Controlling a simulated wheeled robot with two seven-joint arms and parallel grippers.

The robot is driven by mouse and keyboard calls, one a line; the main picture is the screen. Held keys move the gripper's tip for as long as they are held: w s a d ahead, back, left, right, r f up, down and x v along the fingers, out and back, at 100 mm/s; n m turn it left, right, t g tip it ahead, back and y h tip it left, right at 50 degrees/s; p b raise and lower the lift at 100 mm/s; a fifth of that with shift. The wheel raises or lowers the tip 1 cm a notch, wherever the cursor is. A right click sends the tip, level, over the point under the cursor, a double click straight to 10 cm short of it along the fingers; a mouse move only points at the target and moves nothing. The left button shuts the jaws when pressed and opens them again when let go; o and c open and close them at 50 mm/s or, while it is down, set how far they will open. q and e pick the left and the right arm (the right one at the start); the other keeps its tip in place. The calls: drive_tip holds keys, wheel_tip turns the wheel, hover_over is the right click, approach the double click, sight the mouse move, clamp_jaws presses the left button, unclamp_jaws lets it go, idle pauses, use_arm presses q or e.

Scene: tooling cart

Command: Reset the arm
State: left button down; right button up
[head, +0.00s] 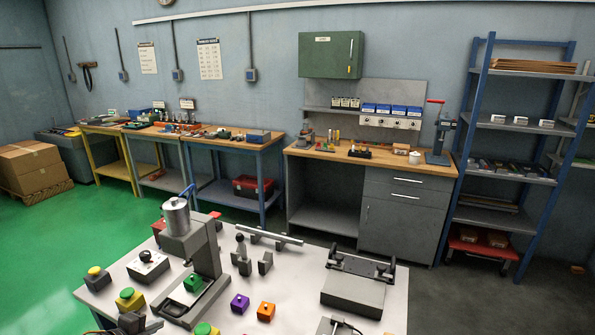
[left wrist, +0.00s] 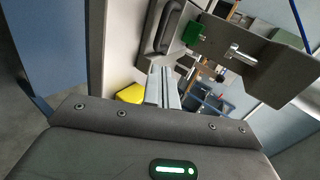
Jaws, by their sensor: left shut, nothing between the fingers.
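My left gripper (head: 150,326) is low at the left front of the light grey cart top (head: 228,268), partly cut off by the frame's bottom edge. In the left wrist view its two fingers (left wrist: 166,84) lie together, with nothing between them. A yellow thing (left wrist: 131,94) shows beside the fingers, and the grey press with a green block stands beyond them. A green button (head: 130,298) sits close behind the gripper in the head view. My right gripper is not seen.
The tall grey press (head: 205,250) with a green block (head: 193,282) stands right of the gripper. Workbenches and shelves stand well behind.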

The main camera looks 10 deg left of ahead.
use_arm(q)
drive_tip(key=s+d+f+n, duration=0.4)
drive_tip(key=s+d+f, duration=0.15)
drive_tip(key=d, duration=0.35)
drive_tip(key=s+d+r+n+g+y, duration=0.1)
drive_tip(key=s+d+n+g, duration=0.45)
drive_tip(key=s, duration=0.75)
drive_tip(key=s+d+r+n+g+y, duration=0.1)
drive_tip(key=s+d+n+g+y, duration=0.15)
drive_tip(key=s+d+n, duration=0.6)
drive_tip(key=s+a+f+b, duration=0.1)
drive_tip(key=s+f, duration=0.1)
drive_tip(key=f, duration=0.8)
drive_tip(key=s+a+f+g+b, duration=0.1)
drive_tip(key=s+f+b, duration=0.1)
drive_tip(key=f, duration=0.9)
drive_tip(key=s+a+f+b, duration=0.1)
drive_tip(key=s+f, duration=0.1)
drive_tip(key=f, duration=0.8)
drive_tip(key=s+a+f+g+b, duration=0.1)
drive_tip(key=s+a+f+b, duration=0.1)
drive_tip(key=s+f, duration=1.3)
wheel_tip(320, 180, down, 2)
drive_tip(key=shift+s+a+f+h, duration=0.25)
drive_tip(key=shift+a+h, duration=0.05)
drive_tip(key=shift+h, duration=0.05)
